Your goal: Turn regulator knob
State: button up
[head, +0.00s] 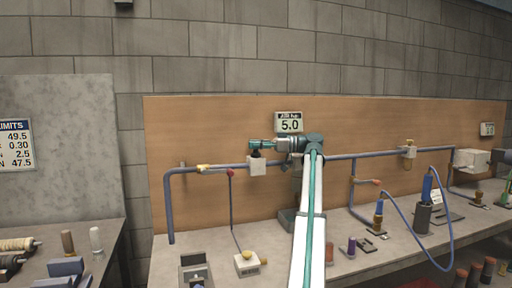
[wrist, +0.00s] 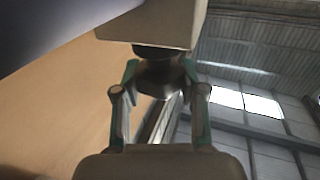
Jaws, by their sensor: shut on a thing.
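The regulator (head: 257,168) is a pale block on the blue pipe, with a dark knob (head: 256,154) on top. The pale regulator body (wrist: 150,22) shows beyond the knob at the top. The fingers' exact contact is dim. A sign above, headed AIR bar, reads 5.0 (head: 289,122).
The blue pipe (head: 340,157) runs along the wooden backboard (head: 220,125). A yellow fitting (head: 205,168) and a red fitting (head: 230,173) sit left of the regulator. The bench below holds a small box (head: 247,265) and several tools. A blue hose (head: 402,230) loops at right.

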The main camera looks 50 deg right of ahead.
dwell(0.3)
jog(key=o, duration=1.2)
jog(key=shift+c, duration=0.2)
jog(key=v, duration=1.2)
